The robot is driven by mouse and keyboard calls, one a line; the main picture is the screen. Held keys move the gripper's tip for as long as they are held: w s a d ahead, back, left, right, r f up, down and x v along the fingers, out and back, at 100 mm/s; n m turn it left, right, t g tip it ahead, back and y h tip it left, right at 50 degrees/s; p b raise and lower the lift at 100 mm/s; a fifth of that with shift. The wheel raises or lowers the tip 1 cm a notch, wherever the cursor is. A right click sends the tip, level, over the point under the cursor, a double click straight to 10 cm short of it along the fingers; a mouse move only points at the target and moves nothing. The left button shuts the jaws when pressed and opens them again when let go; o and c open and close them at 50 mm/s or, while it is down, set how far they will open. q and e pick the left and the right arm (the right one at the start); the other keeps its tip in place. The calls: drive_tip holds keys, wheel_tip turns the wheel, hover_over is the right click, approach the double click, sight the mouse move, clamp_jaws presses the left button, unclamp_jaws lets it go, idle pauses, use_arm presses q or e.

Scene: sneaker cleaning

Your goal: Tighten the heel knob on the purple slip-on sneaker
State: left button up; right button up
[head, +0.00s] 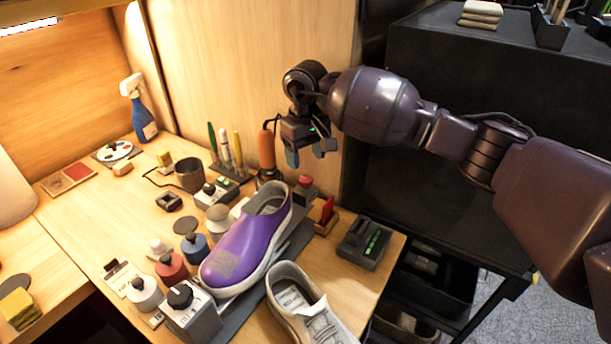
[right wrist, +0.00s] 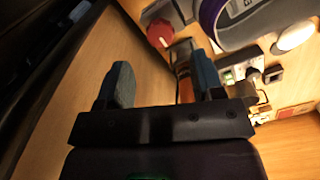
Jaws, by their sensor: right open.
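The purple slip-on sneaker (head: 243,248) sits on a dark stand on the bench, toe toward the front left, heel toward the back right. A red knob (head: 305,182) shows just behind its heel. In the right wrist view the red knob (right wrist: 160,32) is near the top, on a grey fitting beside the sneaker (right wrist: 211,14). My right gripper (head: 309,150) is open and empty, above and behind the heel; its two fingers (right wrist: 163,78) are apart, with the knob beyond them and not between them. My left gripper is not in view.
An orange-handled tool (head: 266,148) stands close left of my right gripper. A light sneaker (head: 302,308) lies in front, and a dark box with green lights (head: 364,243) is at right. Several bottles and knobs crowd the sneaker's left side. A spray bottle (head: 140,110) stands at back left.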

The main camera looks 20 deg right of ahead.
sight(306, 178)
wheel_tip(306, 178, down, 4)
drive_tip(key=shift+f, duration=1.1)
drive_tip(key=shift+c, duration=0.2)
